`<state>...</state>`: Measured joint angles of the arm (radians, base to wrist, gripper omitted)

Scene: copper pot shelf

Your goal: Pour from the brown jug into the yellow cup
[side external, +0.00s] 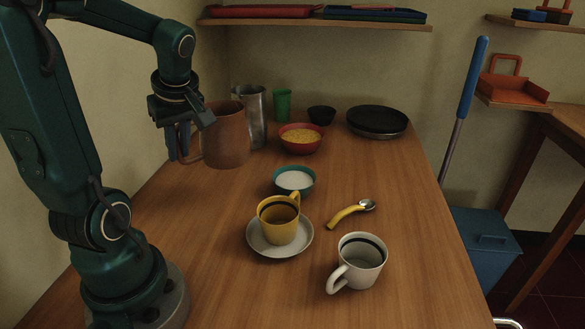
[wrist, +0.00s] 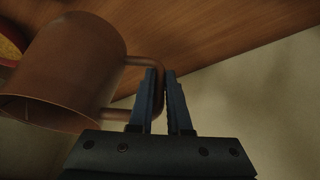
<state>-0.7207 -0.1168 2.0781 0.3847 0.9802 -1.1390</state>
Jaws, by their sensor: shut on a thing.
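The brown jug (side external: 226,137) is at the back left of the table in the side view. My gripper (side external: 180,150) is at its left side, shut on its handle. In the wrist view the jug (wrist: 72,70) is left of my gripper (wrist: 165,100), with the handle (wrist: 140,61) between the fingers. Whether the jug's base touches the table I cannot tell. The yellow cup (side external: 277,222) stands upright on a white saucer (side external: 264,248) at the middle front, apart from the jug. Its handle points to the back right.
A teal bowl (side external: 275,182) stands behind the yellow cup. A white cup (side external: 361,258) and a yellow-handled spoon (side external: 345,215) are to its right. A metal tumbler (side external: 252,115), a green cup (side external: 282,105) and a red bowl (side external: 302,145) stand near the jug.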

